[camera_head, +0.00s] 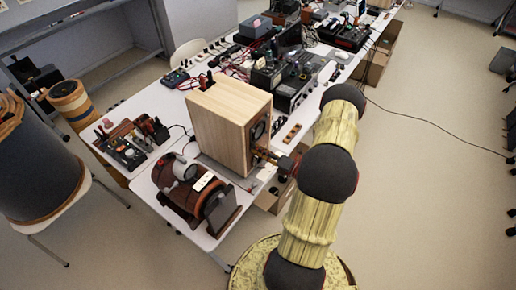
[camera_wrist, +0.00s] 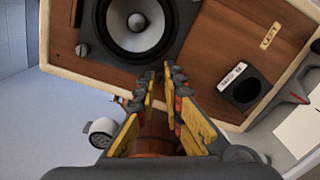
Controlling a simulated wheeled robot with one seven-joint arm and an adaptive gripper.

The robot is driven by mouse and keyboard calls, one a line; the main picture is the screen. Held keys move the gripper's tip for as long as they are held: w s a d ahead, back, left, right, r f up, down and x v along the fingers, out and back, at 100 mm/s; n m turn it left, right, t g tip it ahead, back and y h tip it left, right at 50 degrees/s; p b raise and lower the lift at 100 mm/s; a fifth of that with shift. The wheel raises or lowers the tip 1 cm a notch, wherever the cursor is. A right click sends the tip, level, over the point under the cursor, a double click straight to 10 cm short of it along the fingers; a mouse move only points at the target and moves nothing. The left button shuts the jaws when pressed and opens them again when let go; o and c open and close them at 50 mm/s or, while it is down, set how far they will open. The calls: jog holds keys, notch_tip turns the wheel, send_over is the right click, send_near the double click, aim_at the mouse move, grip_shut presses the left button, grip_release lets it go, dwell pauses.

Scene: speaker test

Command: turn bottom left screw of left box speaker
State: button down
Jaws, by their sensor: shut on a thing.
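The left box speaker (camera_head: 222,125) is a light wooden box standing upright on the table. Its brown front panel (camera_wrist: 222,50) fills the upper wrist view, rotated, with a dark woofer (camera_wrist: 137,22) and a "LEFT" label (camera_wrist: 270,36). A dark screw (camera_wrist: 82,50) shows at one corner of the woofer frame. My gripper (camera_wrist: 167,76) is at another corner of that frame, its fingertips close together on a screw they mostly hide. In the head view my gripper (camera_head: 272,156) reaches the speaker's front from the right; its contact is too small to make out.
A cable reel (camera_head: 178,203) stands close in front of the speaker. A tool tray (camera_head: 133,143) is at left, and electronics crowd the table (camera_head: 137,105) behind. The floor (camera_head: 430,160) at right is mostly clear.

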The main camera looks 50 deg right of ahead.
jog(key=shift+f, duration=0.1)
dwell(0.5)
jog(key=c, duration=1.9)
grip_release()
jog(key=shift+s, duration=0.1)
jog(key=s, duration=0.8)
jog(key=s+d, duration=0.1)
jog(key=s, duration=0.2)
jog(key=shift+s+d, duration=0.1)
jog(key=shift+s, duration=0.3)
